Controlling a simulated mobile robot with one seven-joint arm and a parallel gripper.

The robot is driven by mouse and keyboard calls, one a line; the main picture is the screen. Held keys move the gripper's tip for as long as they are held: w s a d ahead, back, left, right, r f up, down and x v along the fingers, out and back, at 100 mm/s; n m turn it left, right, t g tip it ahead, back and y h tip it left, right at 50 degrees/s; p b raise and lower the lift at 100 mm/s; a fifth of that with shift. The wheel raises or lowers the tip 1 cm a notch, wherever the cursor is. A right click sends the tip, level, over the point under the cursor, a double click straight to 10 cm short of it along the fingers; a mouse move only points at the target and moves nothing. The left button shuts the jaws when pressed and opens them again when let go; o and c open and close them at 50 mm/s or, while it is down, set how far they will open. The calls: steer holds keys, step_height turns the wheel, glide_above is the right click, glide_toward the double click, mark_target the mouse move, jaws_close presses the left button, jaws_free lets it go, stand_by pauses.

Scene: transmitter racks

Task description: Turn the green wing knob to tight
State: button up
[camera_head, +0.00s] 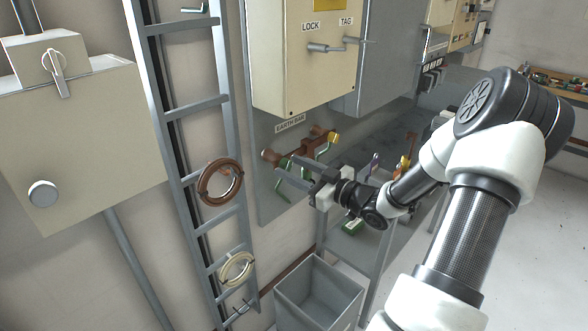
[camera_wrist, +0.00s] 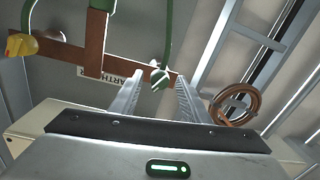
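The green wing knob (camera_wrist: 160,77) sits on the copper earth bar (camera_wrist: 97,50), at the end of a green cable. In the wrist view it shows between and just beyond the tips of my gripper (camera_wrist: 158,84). The two fingers are apart, with a visible gap on both sides of the knob. In the head view my gripper (camera_head: 278,172) reaches left to the near end of the earth bar (camera_head: 305,148). The green knob there (camera_head: 283,163) is small and partly covered by the fingers, so its wing angle and any contact cannot be told.
A yellow clamp (camera_head: 333,137) is on the bar's far end. A cream cabinet (camera_head: 305,70) with lock handles hangs above. A ladder rack (camera_head: 193,105) with a brown cable coil (camera_head: 220,183) stands left. A grey bin (camera_head: 318,292) and a shelf stand below.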

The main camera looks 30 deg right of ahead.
steer(key=c, duration=1)
steer(key=shift+m+p, duration=0.3)
steer(key=shift+p, duration=0.1)
steer(key=m+p, duration=0.2)
steer(key=shift+r+m+p, duration=0.15)
steer(key=shift+m+p, duration=0.15)
steer(key=shift+p, duration=0.1)
steer(key=m+p, duration=0.3)
steer(key=m, duration=0.2)
steer(key=shift+m+p, duration=0.3)
steer(key=shift+p, duration=0.1)
steer(key=m+p, duration=0.2)
steer(key=m, duration=0.2)
steer(key=shift+a+m+t, duration=0.1)
steer(key=shift+m+t, duration=0.3)
steer(key=m, duration=0.1)
steer(key=m+p, duration=0.1)
steer(key=m, duration=0.1)
steer(key=m+p, duration=0.1)
steer(key=m, duration=0.1)
steer(key=shift+s+f+h, duration=0.1)
steer(key=shift+f+h, duration=0.15)
steer(key=shift+h, duration=0.05)
